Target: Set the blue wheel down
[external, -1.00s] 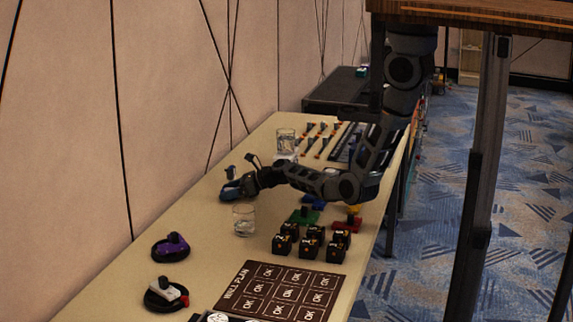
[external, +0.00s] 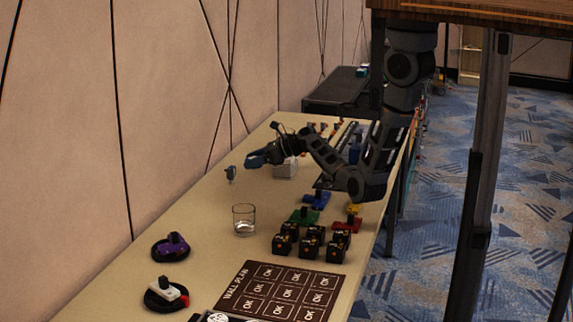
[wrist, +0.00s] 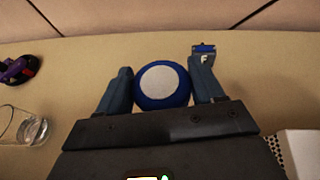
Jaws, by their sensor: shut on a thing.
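The blue wheel (wrist: 162,85), a round blue rim with a pale grey face, sits between the two fingers of my gripper (wrist: 160,88) in the wrist view. My gripper is shut on it. In the external view my gripper (external: 254,160) is over the far-left part of the table, near the wall side, with a blue part at its tip. I cannot tell there how high the wheel is above the tabletop. A small blue-topped piece marked F (wrist: 203,48) shows just past the right finger.
On the table (external: 215,215) stand a small upright piece (external: 231,174) near my gripper, a glass (external: 244,220), a purple-topped black disc (external: 171,247), several black cubes (external: 310,242) and a white box (external: 286,168). The tabletop between glass and wall is clear.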

